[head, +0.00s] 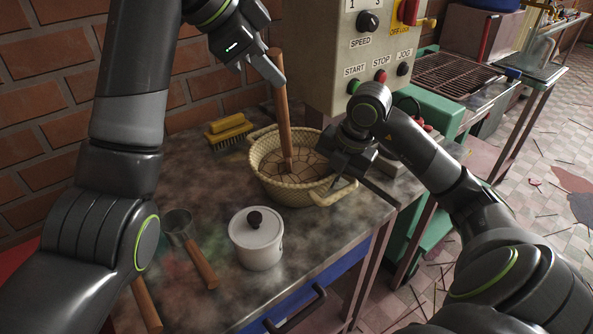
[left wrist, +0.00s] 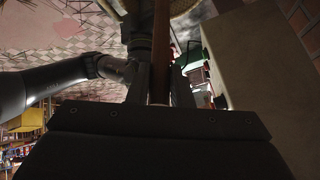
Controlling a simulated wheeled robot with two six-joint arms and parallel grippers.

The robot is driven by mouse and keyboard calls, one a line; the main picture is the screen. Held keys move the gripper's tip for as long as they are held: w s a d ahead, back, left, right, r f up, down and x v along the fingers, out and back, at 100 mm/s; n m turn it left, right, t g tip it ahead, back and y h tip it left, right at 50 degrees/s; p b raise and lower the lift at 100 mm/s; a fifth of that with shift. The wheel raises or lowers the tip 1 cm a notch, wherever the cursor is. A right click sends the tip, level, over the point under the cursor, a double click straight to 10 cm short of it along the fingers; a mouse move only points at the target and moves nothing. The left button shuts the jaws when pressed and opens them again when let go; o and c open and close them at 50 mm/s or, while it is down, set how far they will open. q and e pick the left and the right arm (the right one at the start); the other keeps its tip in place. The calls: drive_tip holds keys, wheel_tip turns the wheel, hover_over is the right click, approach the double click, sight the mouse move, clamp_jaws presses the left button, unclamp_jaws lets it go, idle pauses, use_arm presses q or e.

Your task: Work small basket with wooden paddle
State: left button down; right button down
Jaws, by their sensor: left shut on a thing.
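The small woven basket (head: 260,177) stands on the worktable with tan, cracked-looking material inside it. The wooden paddle (head: 284,115) stands nearly upright, its lower end in the basket at the material. My left gripper (head: 272,66) is shut on the paddle near its top, above the basket. The paddle also shows between the fingers in the left wrist view (left wrist: 161,50), with part of the basket rim (left wrist: 183,8) at the top edge. My right gripper (head: 343,172) is at the basket's right side by its handle (head: 333,193). Its fingertips are partly hidden, so its grip is unclear.
A white lidded pot (head: 257,246) stands in front of the basket. A metal scoop with a wooden handle (head: 201,265) lies left of it. A yellow brush (head: 228,128) lies behind, near the brick wall. A control box (head: 363,60) stands close behind the basket.

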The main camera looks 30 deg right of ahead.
use_arm(q)
drive_tip(key=shift+w+d+f, duration=0.1)
drive_tip(key=shift+w+d, duration=0.95)
drive_tip(key=shift+d, duration=0.25)
use_arm(e)
drive_tip(key=shift+a+r, duration=0.1)
use_arm(q)
drive_tip(key=shift+w+a+f, duration=0.1)
drive_tip(key=shift+w, duration=0.9)
drive_tip(key=shift+w+a+f, duration=0.1)
drive_tip(key=shift+w, duration=0.9)
drive_tip(key=s+a+r, duration=0.2)
drive_tip(key=a+r, duration=0.1)
drive_tip(key=r, duration=1)
drive_tip(key=shift+s, duration=0.2)
drive_tip(key=shift+r, duration=0.1)
use_arm(e)
drive_tip(key=c, duration=1.1)
unclamp_jaws()
use_arm(q)
drive_tip(key=shift+r, duration=0.1)
wheel_tip(320, 180, up, 6)
drive_tip(key=p, duration=0.6)
drive_tip(key=shift+r+p, duration=0.2)
drive_tip(key=shift+p, duration=0.1)
use_arm(e)
drive_tip(key=v, duration=0.8)
